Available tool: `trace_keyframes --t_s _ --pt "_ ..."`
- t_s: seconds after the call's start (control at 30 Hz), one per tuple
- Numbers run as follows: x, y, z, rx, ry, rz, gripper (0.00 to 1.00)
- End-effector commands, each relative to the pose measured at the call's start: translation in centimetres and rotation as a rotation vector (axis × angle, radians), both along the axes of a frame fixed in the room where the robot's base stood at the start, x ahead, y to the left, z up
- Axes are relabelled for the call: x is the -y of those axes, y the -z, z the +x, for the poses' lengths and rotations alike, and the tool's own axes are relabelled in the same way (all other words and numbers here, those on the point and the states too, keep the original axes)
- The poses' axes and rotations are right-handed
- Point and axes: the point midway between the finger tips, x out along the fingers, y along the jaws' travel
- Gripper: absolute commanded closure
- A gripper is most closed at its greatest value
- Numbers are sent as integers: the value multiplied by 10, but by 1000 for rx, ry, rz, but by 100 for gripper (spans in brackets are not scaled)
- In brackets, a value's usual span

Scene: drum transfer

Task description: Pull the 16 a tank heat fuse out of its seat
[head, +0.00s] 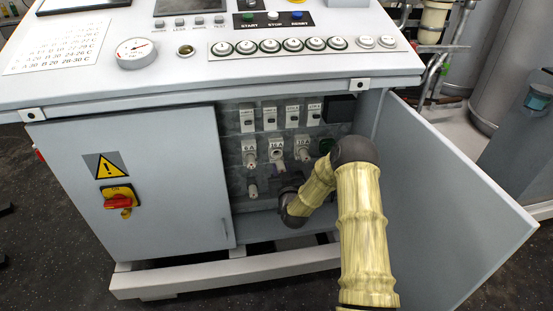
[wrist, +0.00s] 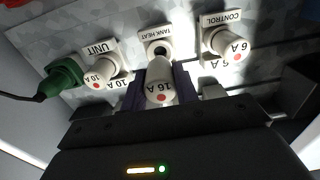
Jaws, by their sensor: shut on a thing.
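The 16 A tank heat fuse (wrist: 161,88) is a pale cylinder with a red dot on its end. My gripper (wrist: 160,90) is shut on it, with a purple jaw on each side. Just above it in the wrist view is the tank heat seat (wrist: 158,40), whose round dark opening shows. The fuse looks drawn out of that opening, though its far end is partly hidden. In the head view the seat (head: 276,149) sits in the open cabinet, with my gripper (head: 279,170) just below it, largely hidden by my wrist.
The unit 10 A fuse (wrist: 98,78) and control 6 A fuse (wrist: 232,48) sit close on either side. A green plug (wrist: 62,78) with a cable is at the far left. The open cabinet door (head: 450,200) stands right of my arm; the closed door (head: 150,190) is left.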

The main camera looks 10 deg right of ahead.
Motion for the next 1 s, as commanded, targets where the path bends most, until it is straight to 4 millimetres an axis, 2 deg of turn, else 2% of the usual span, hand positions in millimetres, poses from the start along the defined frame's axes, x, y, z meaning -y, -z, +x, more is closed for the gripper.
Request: trace_keyframes --t_s 0.17,0.8,1.0 --pt "0 0 -2 0 0 0 100" --pt "0 0 -43 0 -1 0 100" --pt "0 -1 -50 1 0 0 100"
